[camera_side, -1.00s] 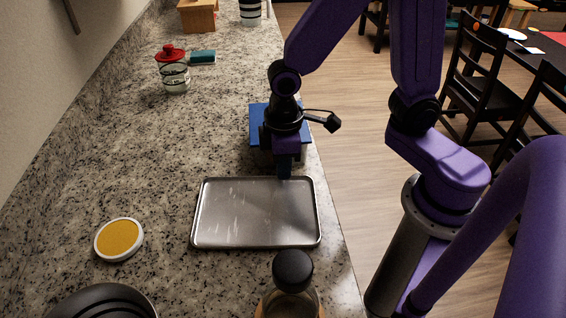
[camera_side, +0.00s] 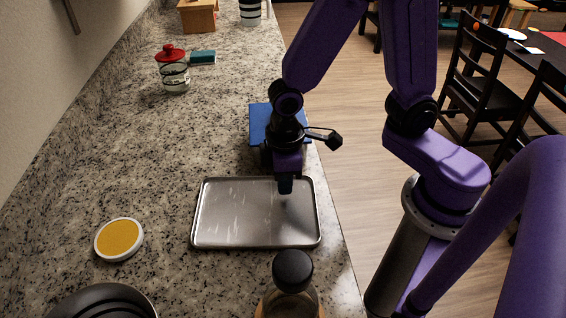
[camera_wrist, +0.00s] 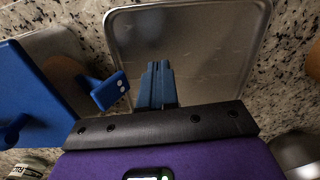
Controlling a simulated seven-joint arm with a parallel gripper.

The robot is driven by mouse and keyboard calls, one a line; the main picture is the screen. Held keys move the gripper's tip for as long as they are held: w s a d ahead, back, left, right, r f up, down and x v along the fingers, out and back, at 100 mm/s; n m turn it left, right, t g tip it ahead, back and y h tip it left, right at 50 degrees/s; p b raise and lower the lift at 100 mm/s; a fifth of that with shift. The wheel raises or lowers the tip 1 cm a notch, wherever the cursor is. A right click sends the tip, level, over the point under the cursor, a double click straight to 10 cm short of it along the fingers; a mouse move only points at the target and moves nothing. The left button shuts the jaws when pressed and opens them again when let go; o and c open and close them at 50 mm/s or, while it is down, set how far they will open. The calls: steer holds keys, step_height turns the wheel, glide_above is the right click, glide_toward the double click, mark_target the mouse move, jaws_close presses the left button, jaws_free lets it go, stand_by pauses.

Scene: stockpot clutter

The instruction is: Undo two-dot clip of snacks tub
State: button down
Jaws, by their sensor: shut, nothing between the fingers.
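The snacks tub has a blue lid (camera_side: 260,122), partly hidden behind my arm in the side view. In the wrist view the blue lid (camera_wrist: 38,92) is at the left. The blue clip with two white dots (camera_wrist: 108,91) sticks out from the tub's side toward my fingers, with its dotted end clear of the lid's edge. My gripper (camera_wrist: 158,75) is shut and empty, just right of the clip and apart from it. In the side view my gripper (camera_side: 286,186) is over the far edge of the metal tray.
The metal tray (camera_side: 225,215) lies empty on the counter. A jar with a black lid (camera_side: 292,271) stands in front of it. A yellow-topped round lid (camera_side: 119,239) lies left. A red-lidded jar (camera_side: 173,72) is farther back. The counter's left middle is clear.

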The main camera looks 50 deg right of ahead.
stand_by(0.3)
step_height(320, 180, up, 9)
steer(key=s+a, duration=0.1)
steer(key=shift+s+a, duration=0.2)
stand_by(0.7)
